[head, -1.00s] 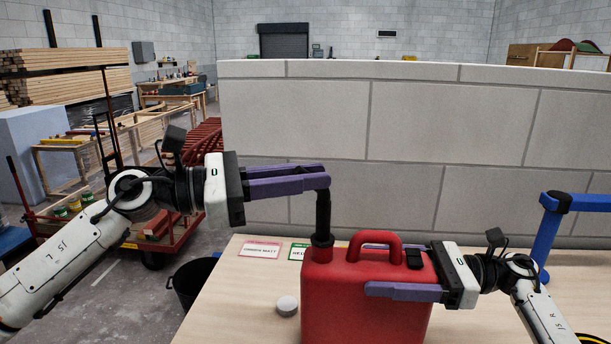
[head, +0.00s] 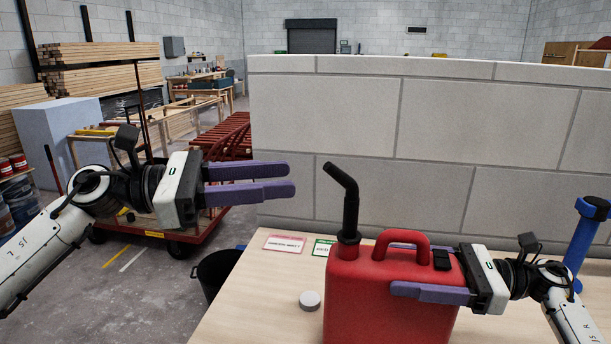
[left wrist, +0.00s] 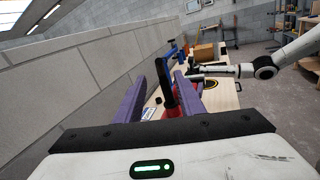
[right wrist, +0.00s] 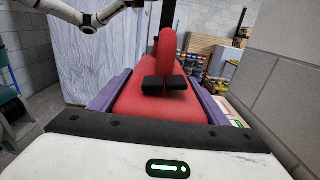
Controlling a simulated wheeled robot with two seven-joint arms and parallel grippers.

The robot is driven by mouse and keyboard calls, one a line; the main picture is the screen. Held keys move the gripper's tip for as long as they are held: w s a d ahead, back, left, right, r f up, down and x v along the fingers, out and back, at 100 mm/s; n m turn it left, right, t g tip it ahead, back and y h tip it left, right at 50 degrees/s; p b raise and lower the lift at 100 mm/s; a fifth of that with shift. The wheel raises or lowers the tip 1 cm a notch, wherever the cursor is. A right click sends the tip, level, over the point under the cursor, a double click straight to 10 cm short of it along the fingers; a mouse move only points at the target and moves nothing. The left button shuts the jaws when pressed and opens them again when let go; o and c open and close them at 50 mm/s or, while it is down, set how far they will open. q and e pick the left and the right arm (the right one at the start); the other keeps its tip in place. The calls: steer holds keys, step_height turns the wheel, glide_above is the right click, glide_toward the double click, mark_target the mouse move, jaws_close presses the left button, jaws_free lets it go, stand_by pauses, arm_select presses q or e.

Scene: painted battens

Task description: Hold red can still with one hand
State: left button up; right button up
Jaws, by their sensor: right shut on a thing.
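The red can (head: 395,296) stands upright on the table, with a red handle and a bent black spout (head: 350,210) on top. My right gripper (head: 396,267) is shut on the can's body from the right side, one finger on the near face and one on the far. In the right wrist view the red can (right wrist: 160,104) fills the space between the purple fingers. My left gripper (head: 292,178) is open and empty, to the left of the spout's tip and apart from it. In the left wrist view the spout (left wrist: 168,90) shows beyond the open fingers.
A small white round cap (head: 310,300) lies on the wooden table (head: 255,310) left of the can. Label cards (head: 284,244) lie behind it. A grey block wall (head: 350,130) rises behind the table. A blue post (head: 584,235) stands at right, a black bin (head: 216,275) at left.

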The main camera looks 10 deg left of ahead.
mark_target(450, 273)
arm_select(q)
steer(key=shift+v, duration=1.15)
arm_select(e)
steer(key=o, duration=2.4)
steer(key=shift+d+f+b, duration=0.15)
steer(key=shift+d+b, duration=0.75)
steer(key=shift+d, duration=0.1)
steer(key=shift+d+b, duration=2.3)
steer(key=shift+d, duration=0.2)
arm_select(q)
steer(key=shift+f+p, duration=0.8)
steer(key=shift+f, duration=1.6)
arm_select(e)
steer(key=shift+r, duration=4.15)
